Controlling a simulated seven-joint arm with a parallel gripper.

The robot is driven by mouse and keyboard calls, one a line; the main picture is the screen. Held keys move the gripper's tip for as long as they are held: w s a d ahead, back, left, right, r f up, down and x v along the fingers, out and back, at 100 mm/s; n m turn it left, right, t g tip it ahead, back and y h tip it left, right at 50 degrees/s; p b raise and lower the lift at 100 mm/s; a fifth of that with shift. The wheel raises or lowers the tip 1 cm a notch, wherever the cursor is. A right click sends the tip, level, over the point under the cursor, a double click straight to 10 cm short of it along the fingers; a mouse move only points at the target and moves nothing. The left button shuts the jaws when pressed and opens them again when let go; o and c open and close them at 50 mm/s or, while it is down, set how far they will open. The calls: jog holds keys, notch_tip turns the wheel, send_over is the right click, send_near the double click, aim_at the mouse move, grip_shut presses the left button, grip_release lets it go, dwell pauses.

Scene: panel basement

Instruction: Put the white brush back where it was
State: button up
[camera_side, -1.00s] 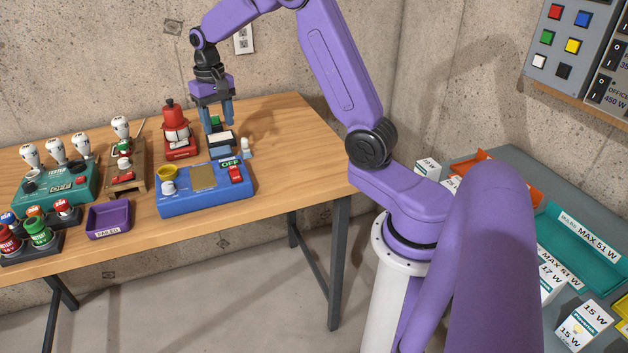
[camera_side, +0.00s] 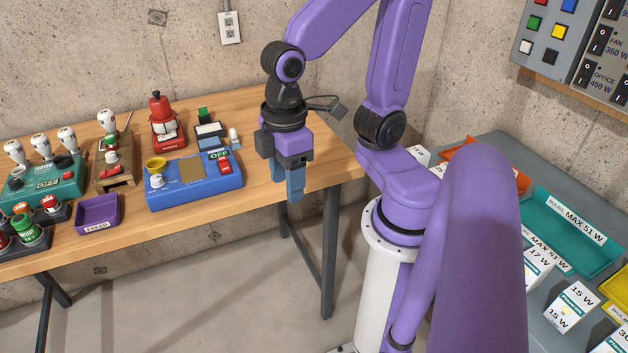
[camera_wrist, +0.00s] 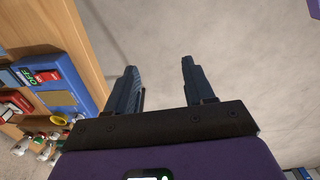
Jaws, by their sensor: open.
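My gripper (camera_side: 291,188) is past the table's right front part, pointing down, with nothing seen between its fingers. In the wrist view its two fingers (camera_wrist: 158,82) stand apart with bare floor between them. I cannot surely make out the white brush. A small white upright piece (camera_side: 234,138) stands on the table behind the right end of the blue tester (camera_side: 195,182), left of my gripper; I cannot tell whether it is a brush. Beside it is a small stand with a white pad (camera_side: 209,130) and a green top (camera_side: 204,115).
A red device (camera_side: 165,128), a wooden stand (camera_side: 113,168), a green tester (camera_side: 42,185) and a purple tray (camera_side: 98,214) stand farther left on the wooden table (camera_side: 262,205). The table's right end is clear. A grey bench (camera_side: 478,150) with boxes and trays is at the right.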

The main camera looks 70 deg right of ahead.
jog(key=s, duration=0.1)
jog(key=s+d+n, duration=0.1)
jog(key=s, duration=0.1)
jog(key=s+n, duration=0.1)
jog(key=shift+s+d+f, duration=0.15)
jog(key=shift+s+f, duration=0.15)
jog(key=shift+f, duration=0.1)
dwell(0.9)
